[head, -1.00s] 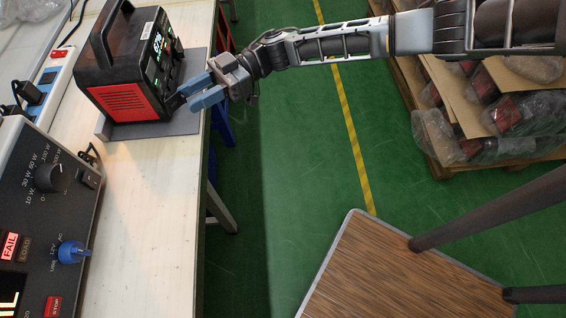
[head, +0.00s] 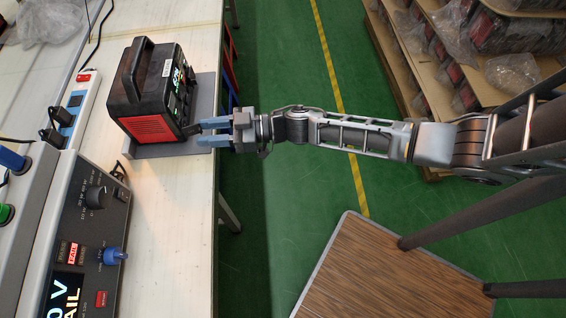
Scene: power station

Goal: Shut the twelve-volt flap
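The power station (head: 150,88) is a black box with a top handle and a red side panel, standing on a grey mat. Its front, with a lit display (head: 178,76), faces right. A small dark flap (head: 191,130) sticks out low at the near end of the front; I cannot read its label. My gripper (head: 200,132) has two blue fingers parted with a gap and nothing seen held. Its tips are at the flap; I cannot tell whether the far finger touches it. Most of the front sockets are too small or too oblique to make out.
The pale workbench (head: 170,220) ends just right of the station. A tester (head: 85,240) with knobs and a FAIL light stands at the near left, and a power strip (head: 78,100) lies behind.

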